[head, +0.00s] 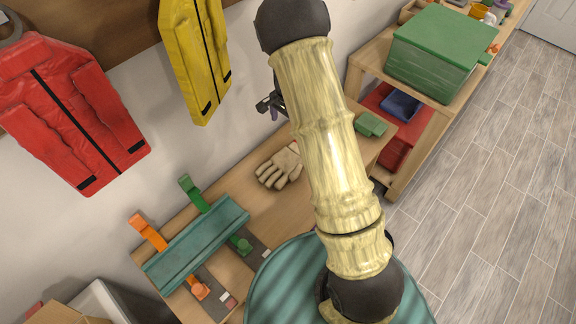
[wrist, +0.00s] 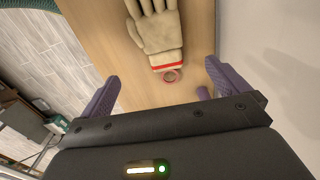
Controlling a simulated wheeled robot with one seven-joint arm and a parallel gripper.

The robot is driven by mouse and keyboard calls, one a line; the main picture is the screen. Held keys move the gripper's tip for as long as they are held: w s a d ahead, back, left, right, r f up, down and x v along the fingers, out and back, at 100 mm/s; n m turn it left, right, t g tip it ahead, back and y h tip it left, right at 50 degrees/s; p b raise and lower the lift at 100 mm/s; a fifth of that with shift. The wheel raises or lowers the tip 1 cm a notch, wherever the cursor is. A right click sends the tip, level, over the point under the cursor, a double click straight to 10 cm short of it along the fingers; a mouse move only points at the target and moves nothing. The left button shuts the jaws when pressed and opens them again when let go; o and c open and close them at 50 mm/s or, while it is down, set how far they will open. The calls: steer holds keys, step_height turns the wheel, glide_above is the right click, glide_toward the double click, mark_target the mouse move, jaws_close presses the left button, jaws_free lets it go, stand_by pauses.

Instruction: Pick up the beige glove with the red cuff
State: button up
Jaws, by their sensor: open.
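The beige glove (head: 277,170) lies on the wooden tabletop (head: 305,195), left of my arm in the head view. In the wrist view the glove (wrist: 157,30) is at the top centre, fingers pointing up and away from me. Its red-edged cuff (wrist: 166,66) faces my gripper, with a small reddish ring at its end. My gripper (wrist: 161,72) is open and empty, its purple fingers spread to either side of the cuff in the picture. In the head view my gripper (head: 271,105) appears beyond the glove, near the wall, partly hidden by my arm.
A small green box (head: 370,125) sits on the table right of my arm. A wooden shelf bears a large green bin (head: 440,55).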

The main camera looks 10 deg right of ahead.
steer(key=p, duration=0.2)
glide_above(287, 160)
steer(key=f, duration=1.2)
steer(key=shift+w+d, duration=0.1)
steer(key=shift+d, duration=0.15)
steer(key=shift+f, duration=0.15)
steer(key=shift+a+f+p, duration=0.15)
steer(key=shift+f+p, duration=0.55)
steer(key=shift+f, duration=1.8)
steer(key=c, duration=0.7)
